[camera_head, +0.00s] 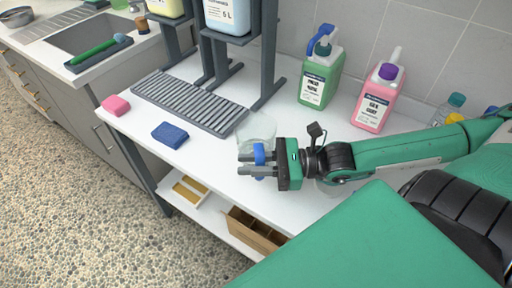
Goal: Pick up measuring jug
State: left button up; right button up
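The measuring jug (256,128) looks like a clear, see-through vessel on the white counter, just in front of the grey slatted rack. My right gripper (250,162) reaches in from the right, close to the jug's near side, and partly hides it. Its two fingers point left with a small gap between them. A blue upright piece (259,153) shows at the fingers; it may be the jug's handle. I cannot tell whether the fingers touch it. My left gripper is not in view.
The grey rack (190,101) lies behind. A green bottle (321,82) and a pink bottle (376,100) stand near the wall. A blue sponge (170,134) and a pink sponge (116,105) lie left. Another clear round object shows partly under my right arm.

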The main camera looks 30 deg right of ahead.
jog(key=shift+c, duration=0.2)
grip_shut()
jog(key=shift+r, duration=0.2)
